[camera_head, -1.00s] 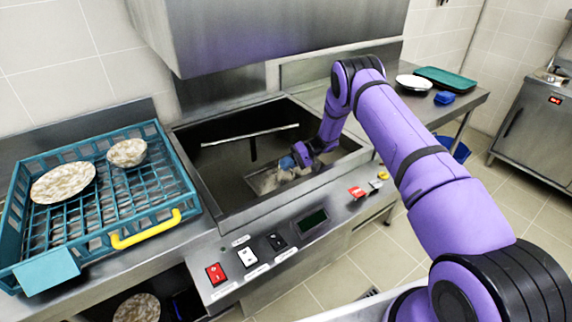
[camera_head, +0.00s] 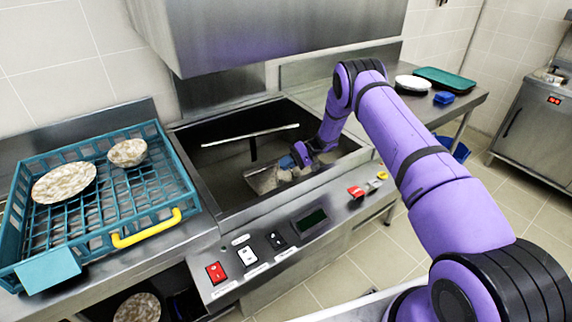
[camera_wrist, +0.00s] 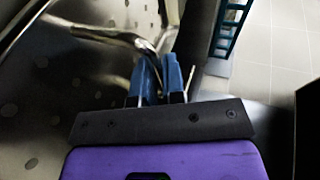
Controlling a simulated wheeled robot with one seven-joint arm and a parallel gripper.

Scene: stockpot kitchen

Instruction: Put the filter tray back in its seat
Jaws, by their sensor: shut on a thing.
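The filter tray (camera_head: 264,181) is a pale metal tray low in the open sink basin of the machine, under the raised hood. In the wrist view a perforated metal surface (camera_wrist: 45,95), likely the tray, fills the left side. My gripper (camera_head: 297,156) reaches into the right part of the basin, at the tray's upper right side. In the wrist view its blue fingers (camera_wrist: 166,72) are closed on a shiny metal handle (camera_wrist: 115,38). The tray looks somewhat tilted. The gripper and shadow hide part of it, and its seat cannot be made out clearly.
A teal dish rack (camera_head: 100,195) with a plate and a bowl stands left of the basin. A metal spray arm (camera_head: 250,135) crosses the basin above the tray. The switch panel (camera_head: 300,230) edges the front. The hood (camera_head: 270,35) hangs above.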

